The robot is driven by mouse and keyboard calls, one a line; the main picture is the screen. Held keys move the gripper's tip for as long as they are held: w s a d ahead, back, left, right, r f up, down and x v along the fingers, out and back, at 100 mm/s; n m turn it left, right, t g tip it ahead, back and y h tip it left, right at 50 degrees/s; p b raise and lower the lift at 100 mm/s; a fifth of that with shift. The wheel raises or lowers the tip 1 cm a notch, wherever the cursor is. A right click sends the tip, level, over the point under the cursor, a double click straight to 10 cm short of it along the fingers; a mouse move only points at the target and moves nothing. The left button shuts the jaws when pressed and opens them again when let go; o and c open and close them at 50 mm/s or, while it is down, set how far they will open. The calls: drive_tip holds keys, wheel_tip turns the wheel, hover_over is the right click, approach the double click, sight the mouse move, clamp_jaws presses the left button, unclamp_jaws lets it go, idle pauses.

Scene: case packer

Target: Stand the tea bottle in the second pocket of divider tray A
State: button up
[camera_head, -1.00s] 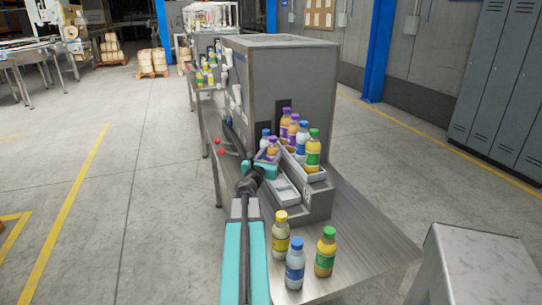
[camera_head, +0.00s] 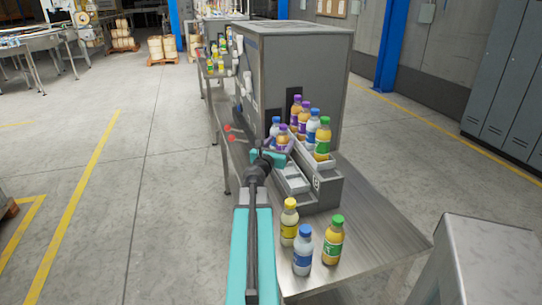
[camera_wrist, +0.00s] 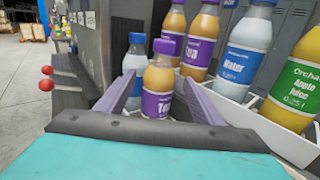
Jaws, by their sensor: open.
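In the wrist view a tea bottle (camera_wrist: 158,86), with amber contents, a purple label and a purple cap, stands upright between the two open fingers of my gripper (camera_wrist: 160,96). The fingers are on either side of it; whether they touch it I cannot tell. In the head view this tea bottle (camera_head: 282,137) is just beyond my gripper (camera_head: 272,154). Its base is hidden by my gripper. I cannot read which is tray A.
More tea bottles (camera_wrist: 202,42), a water bottle (camera_wrist: 243,50) and an apple juice bottle (camera_wrist: 298,85) stand in a row behind and right. Another water bottle (camera_wrist: 135,62) stands close left. Yellow, blue and green-capped bottles (camera_head: 303,250) stand on the near steel table (camera_head: 375,235).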

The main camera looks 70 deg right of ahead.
sight(281, 141)
drive_tip(key=a, duration=0.5)
drive_tip(key=shift+r+p, duration=0.15)
drive_tip(key=shift+p, duration=0.2)
drive_tip(key=shift+a+p, duration=0.2)
drive_tip(key=shift+p, duration=0.4)
drive_tip(key=a+p, duration=0.1)
drive_tip(key=p, duration=0.2)
drive_tip(key=a+p, duration=0.1)
drive_tip(key=p, duration=0.3)
drive_tip(key=shift+a, duration=0.3)
drive_tip(key=a+p, duration=0.1)
drive_tip(key=p, duration=0.4)
drive_tip(key=shift+s, duration=0.1)
drive_tip(key=a+p, duration=0.1)
drive_tip(key=p, duration=0.4)
drive_tip(key=shift+a+p, duration=0.35)
drive_tip(key=shift+p, duration=0.05)
idle(0.4)
